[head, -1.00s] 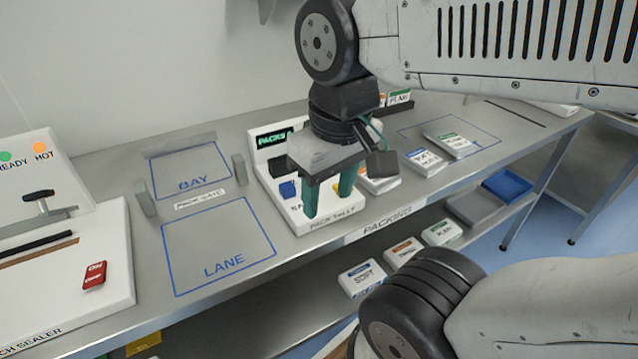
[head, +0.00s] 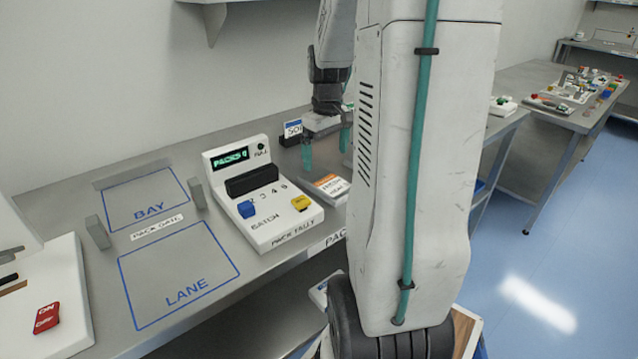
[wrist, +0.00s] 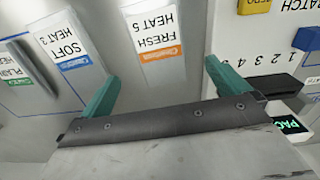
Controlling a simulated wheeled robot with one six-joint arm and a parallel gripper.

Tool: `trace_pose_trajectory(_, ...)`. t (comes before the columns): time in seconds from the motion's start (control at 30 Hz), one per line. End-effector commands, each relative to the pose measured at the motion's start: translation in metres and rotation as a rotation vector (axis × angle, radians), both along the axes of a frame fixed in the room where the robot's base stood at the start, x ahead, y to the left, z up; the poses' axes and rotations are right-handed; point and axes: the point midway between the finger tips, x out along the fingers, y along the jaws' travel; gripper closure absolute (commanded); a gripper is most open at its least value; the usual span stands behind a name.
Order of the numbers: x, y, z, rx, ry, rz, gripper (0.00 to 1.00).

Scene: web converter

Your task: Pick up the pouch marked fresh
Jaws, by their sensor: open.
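The pouch marked fresh, white with an orange band, lies on the bench just right of the pack tally in the head view (head: 327,187). My arm hides its right part there. In the wrist view the fresh pouch (wrist: 155,45) shows the words FRESH and HEAT 5. It lies ahead of and between the green fingertips. My gripper (head: 326,152) is open and empty, pointing down above the bench by the fresh pouch. Its fingers also show in the wrist view (wrist: 160,82), apart from the pouch.
The pack tally (head: 262,205) stands close to the left of the pouch. A blue-banded soft pouch (wrist: 72,42) and a green-banded pouch (wrist: 10,72) lie beyond in the wrist view. The lane (head: 180,275) and bay (head: 146,200) are empty.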

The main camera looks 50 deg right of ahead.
Motion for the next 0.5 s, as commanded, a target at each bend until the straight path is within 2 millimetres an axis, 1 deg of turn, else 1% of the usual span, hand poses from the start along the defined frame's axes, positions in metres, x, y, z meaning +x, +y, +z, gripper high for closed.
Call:
trace_pose_trajectory(0.1,-0.001,-0.002,-0.014,0.002,0.003,0.000,0.00)
trace_pose_trajectory(0.27,-0.002,-0.001,-0.031,0.002,0.003,0.000,0.00)
trace_pose_trajectory(0.5,-0.005,0.001,-0.067,0.003,0.002,0.001,0.00)
